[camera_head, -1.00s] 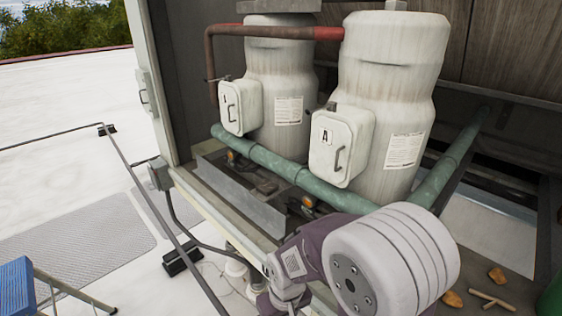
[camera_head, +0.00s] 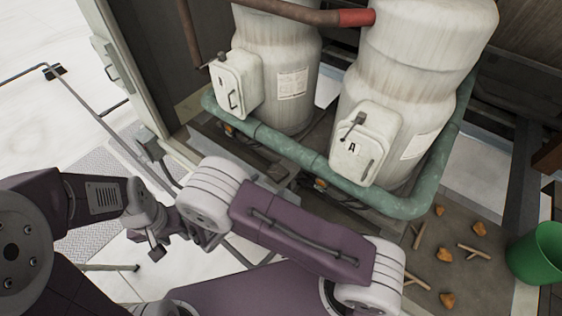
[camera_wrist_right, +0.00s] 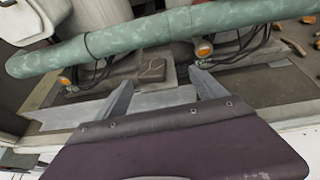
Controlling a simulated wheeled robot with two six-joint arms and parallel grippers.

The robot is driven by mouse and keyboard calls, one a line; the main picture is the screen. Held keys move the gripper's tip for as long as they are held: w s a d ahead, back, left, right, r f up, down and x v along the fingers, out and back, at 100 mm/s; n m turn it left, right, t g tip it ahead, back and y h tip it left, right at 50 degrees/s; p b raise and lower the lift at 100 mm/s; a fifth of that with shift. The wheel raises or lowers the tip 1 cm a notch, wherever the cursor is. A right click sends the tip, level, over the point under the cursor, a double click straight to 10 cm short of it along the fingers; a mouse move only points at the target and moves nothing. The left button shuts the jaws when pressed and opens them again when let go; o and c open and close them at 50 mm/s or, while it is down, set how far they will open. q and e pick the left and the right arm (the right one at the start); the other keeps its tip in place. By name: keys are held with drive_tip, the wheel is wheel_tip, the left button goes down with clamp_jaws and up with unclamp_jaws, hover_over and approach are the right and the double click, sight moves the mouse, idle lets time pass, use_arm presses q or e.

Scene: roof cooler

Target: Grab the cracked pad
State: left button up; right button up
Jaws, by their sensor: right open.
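A dark brown block that looks like the pad (camera_wrist_right: 152,70) lies on the metal base below the green pipe in the right wrist view. Faint marks show on its top; I cannot tell for sure that they are a crack. My right gripper (camera_wrist_right: 165,92) is open and empty, its two fingers pointing toward the pad, which shows beyond the gap between them. I see no contact.
The green pipe (camera_head: 285,151) runs low across the front of two pale tanks (camera_head: 405,50). Orange-capped fittings with dark wires (camera_wrist_right: 205,48) flank the pad. A metal plate (camera_wrist_right: 60,116) lies in front. Debris and a green bucket (camera_head: 538,253) are at the right.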

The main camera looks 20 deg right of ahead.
sight(279, 176)
drive_tip(key=p+x, duration=0.1)
drive_tip(key=x, duration=0.1)
drive_tip(key=p+x, duration=0.1)
drive_tip(key=x, duration=0.1)
drive_tip(key=shift+w+f, duration=0.15)
drive_tip(key=shift+w, duration=0.25)
drive_tip(key=p+x, duration=0.3)
drive_tip(key=shift+w+d+f, duration=0.1)
drive_tip(key=shift+w, duration=0.05)
drive_tip(key=shift+w+d+f, duration=0.15)
drive_tip(key=shift+w+f, duration=0.25)
drive_tip(key=shift+f, duration=0.05)
drive_tip(key=shift+w+d+f, duration=0.1)
drive_tip(key=shift+w+d, duration=0.05)
drive_tip(key=shift+o, duration=0.8)
drive_tip(key=shift+d, duration=0.15)
drive_tip(key=c, duration=1.5)
drive_tip(key=shift+s+d, duration=0.1)
drive_tip(key=shift+s, duration=0.1)
drive_tip(key=shift+c, duration=0.5)
